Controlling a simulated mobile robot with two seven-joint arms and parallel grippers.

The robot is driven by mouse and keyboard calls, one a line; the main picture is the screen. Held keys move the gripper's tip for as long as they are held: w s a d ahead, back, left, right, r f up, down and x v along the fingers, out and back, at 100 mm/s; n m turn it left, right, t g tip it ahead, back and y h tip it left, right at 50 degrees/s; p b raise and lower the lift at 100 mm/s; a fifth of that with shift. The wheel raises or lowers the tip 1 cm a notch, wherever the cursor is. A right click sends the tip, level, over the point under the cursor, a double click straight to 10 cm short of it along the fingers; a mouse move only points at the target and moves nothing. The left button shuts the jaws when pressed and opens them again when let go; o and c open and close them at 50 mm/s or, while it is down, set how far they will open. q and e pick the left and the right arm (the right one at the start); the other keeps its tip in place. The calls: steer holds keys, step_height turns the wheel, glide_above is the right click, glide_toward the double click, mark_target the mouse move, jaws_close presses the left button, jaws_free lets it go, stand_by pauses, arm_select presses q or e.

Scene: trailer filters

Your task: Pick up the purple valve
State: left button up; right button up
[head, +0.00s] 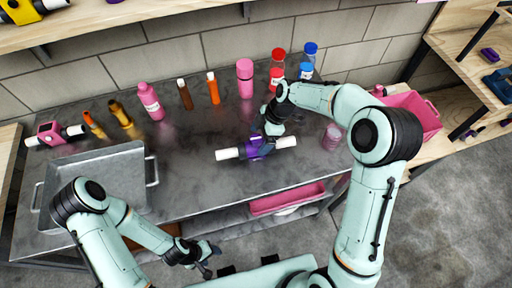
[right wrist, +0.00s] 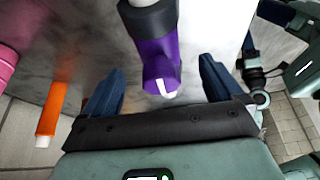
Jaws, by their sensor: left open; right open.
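The purple valve (head: 257,149), a purple body with white pipe ends and dark collars, lies on the grey metal tabletop near its middle. In the right wrist view the purple body (right wrist: 161,62) reaches between the two blue fingers of my right gripper (right wrist: 162,78), with gaps on both sides. That gripper is open. In the head view my right gripper (head: 268,130) is over the valve's back side and partly covers it. My left gripper (head: 203,264) is open and empty, low in front of the table, away from the valve.
A metal tray (head: 120,165) stands at the table's left. A pink valve (head: 52,132) lies at the far left. A pink bin (head: 415,112) is at the right.

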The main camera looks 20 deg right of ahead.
mark_target(256, 149)
steer(key=x, duration=0.5)
steer(key=shift+f, duration=0.1)
steer(key=c, duration=1.4)
steer(key=shift+o, duration=0.2)
